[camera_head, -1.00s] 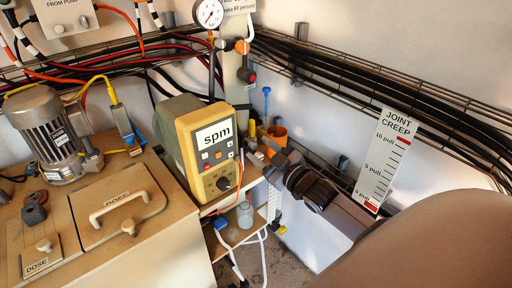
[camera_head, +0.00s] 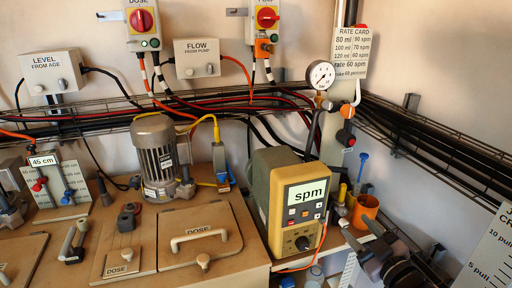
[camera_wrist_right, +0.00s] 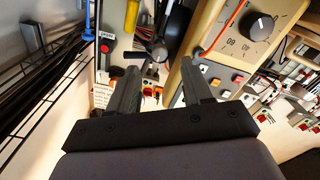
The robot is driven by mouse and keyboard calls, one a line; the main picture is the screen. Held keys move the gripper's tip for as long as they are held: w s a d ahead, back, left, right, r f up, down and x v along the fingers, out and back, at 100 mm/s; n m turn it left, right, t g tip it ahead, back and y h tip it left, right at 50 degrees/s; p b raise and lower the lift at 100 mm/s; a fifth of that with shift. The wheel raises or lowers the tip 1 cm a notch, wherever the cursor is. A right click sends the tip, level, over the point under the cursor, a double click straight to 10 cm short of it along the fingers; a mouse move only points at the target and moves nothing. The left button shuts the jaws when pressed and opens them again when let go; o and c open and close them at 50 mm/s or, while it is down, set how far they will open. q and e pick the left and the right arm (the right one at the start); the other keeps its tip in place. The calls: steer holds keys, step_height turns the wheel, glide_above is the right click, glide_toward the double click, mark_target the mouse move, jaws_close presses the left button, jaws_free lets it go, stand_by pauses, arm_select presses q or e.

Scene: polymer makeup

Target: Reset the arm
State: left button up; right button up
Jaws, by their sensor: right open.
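My right gripper (camera_head: 358,229) shows at the lower right of the head view, beside the yellow spm pump box (camera_head: 300,205) and in front of the orange cup (camera_head: 364,212). In the right wrist view its two dark fingers (camera_wrist_right: 161,82) stand apart, with nothing held between them. The pump box's face with its round knob (camera_wrist_right: 260,22) is at the right of that view, near the right finger. Whether the fingers touch anything is hard to tell. My left gripper is not in view.
A wire cable tray (camera_head: 440,165) runs along the wall behind the gripper. The JOINT CREEP scale board (camera_head: 490,250) stands at the right edge. A grey motor (camera_head: 157,158) and a DOSE hatch (camera_head: 198,240) are on the left bench. A pressure gauge (camera_head: 321,75) is above the pump.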

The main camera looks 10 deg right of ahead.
steer(key=s+a+f+m+g, duration=0.2)
steer(key=s+a+f+g, duration=0.1)
steer(key=s+a+f, duration=0.4)
steer(key=s+a+f+m+g+y, duration=0.1)
steer(key=s+a+f+m+g, duration=0.1)
steer(key=s+a+f+g, duration=0.2)
steer(key=s+a+f, duration=0.3)
steer(key=s+f, duration=0.4)
steer(key=f, duration=0.1)
steer(key=shift+s+a+f, duration=0.35)
steer(key=shift+f, duration=0.05)
